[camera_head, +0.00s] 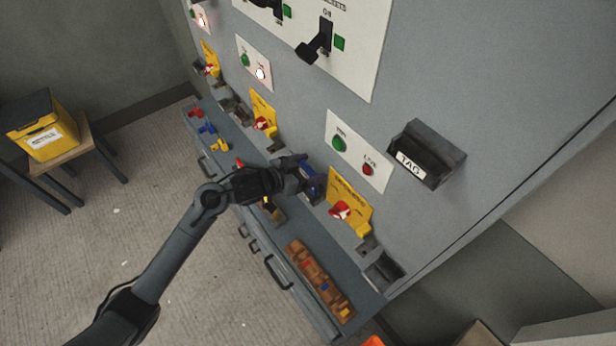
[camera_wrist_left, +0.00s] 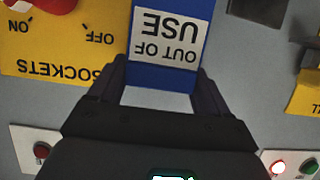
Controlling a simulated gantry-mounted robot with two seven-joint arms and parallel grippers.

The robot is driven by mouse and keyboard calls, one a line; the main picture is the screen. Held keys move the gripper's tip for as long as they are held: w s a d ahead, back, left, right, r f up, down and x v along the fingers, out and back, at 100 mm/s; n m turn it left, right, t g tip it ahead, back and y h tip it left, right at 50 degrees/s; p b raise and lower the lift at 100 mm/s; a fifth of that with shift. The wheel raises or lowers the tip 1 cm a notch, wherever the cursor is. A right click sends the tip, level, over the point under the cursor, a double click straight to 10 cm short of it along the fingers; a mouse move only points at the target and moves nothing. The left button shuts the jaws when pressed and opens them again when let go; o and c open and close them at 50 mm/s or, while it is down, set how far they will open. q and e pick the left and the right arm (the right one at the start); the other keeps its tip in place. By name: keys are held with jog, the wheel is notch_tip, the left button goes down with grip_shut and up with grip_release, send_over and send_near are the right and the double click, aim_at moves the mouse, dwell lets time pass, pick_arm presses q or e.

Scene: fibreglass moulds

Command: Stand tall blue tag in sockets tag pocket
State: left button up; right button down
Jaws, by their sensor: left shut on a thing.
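My left gripper (camera_head: 312,178) is shut on a tall blue tag (camera_head: 309,190) in front of the grey cabinet face. In the left wrist view the blue tag (camera_wrist_left: 170,78) hangs between the fingers, with an upside-down white OUT OF USE label. Beside it is the yellow SOCKETS plate (camera_wrist_left: 50,50), which also shows in the head view (camera_head: 352,200) with its red switch (camera_head: 340,209). A dark grey pocket (camera_head: 384,270) sits low, right of that plate. I cannot read a name on it. The tag is apart from this pocket. My right gripper is not in view.
A ledge below holds small red, blue and yellow pieces (camera_head: 207,129) and a brown strip (camera_head: 320,283). A black TAG holder (camera_head: 426,155) juts out at the upper right. A yellow box (camera_head: 43,125) stands on a stool at left.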

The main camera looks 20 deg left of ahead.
pick_arm(q)
jog(key=shift+w+a+f, duration=0.15)
jog(key=shift+f, duration=2)
jog(key=shift+f, duration=0.1)
jog(key=o, duration=1)
jog(key=shift+c, duration=0.2)
